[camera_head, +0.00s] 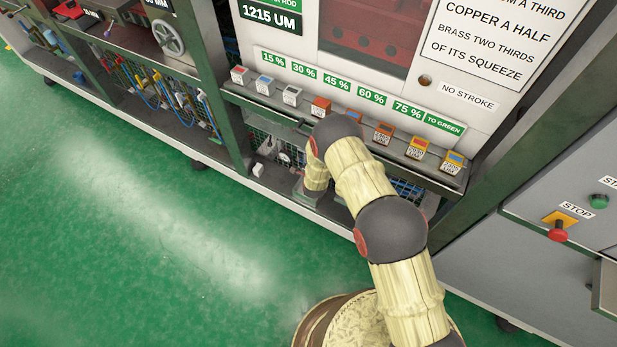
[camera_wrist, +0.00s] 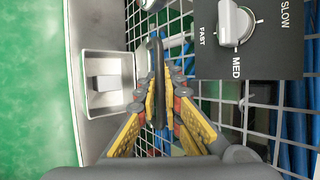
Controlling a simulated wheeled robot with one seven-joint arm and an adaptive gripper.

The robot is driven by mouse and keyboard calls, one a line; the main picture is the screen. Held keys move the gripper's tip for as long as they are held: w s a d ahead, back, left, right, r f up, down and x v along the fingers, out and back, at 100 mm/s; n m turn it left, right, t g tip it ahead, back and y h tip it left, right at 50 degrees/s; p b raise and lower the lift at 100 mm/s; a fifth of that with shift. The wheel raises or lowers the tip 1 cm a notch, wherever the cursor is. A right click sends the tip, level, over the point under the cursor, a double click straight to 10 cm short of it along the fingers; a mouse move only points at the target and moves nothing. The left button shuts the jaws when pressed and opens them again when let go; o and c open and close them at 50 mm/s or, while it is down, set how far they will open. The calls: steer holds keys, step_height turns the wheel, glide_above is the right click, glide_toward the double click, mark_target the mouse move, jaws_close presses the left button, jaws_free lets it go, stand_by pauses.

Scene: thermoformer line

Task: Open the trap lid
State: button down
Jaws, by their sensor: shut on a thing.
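My gripper (camera_wrist: 162,88) shows in the wrist view, its yellow fingers close together around a thin dark upright piece (camera_wrist: 157,52). I cannot tell for sure whether this piece is the trap lid's edge or its handle. To its left is a pale grey open recess (camera_wrist: 103,62) with a small grey block (camera_wrist: 105,83) inside. In the head view my arm reaches down to the lower shelf of the machine, and the elbow and forearm hide most of the gripper and what it holds.
A dark panel with a speed knob (camera_wrist: 234,24) is close to the right of my gripper. Wire mesh (camera_wrist: 206,98) and blue hoses lie behind. In the head view a ledge of colored blocks (camera_head: 320,107) juts out above the arm. The green floor (camera_head: 150,230) is clear.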

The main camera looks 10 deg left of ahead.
steer(key=shift+w+r, duration=0.15)
steer(key=shift+w, duration=0.1)
steer(key=c, duration=2.3)
jaws_free()
steer(key=shift+c, duration=0.2)
steer(key=o, duration=0.4)
steer(key=shift+s, duration=0.1)
steer(key=shift+s, duration=0.1)
steer(key=v, duration=1.1)
steer(key=shift+s+d+r, duration=0.1)
steer(key=shift+s+r, duration=0.15)
steer(key=shift+r, duration=0.05)
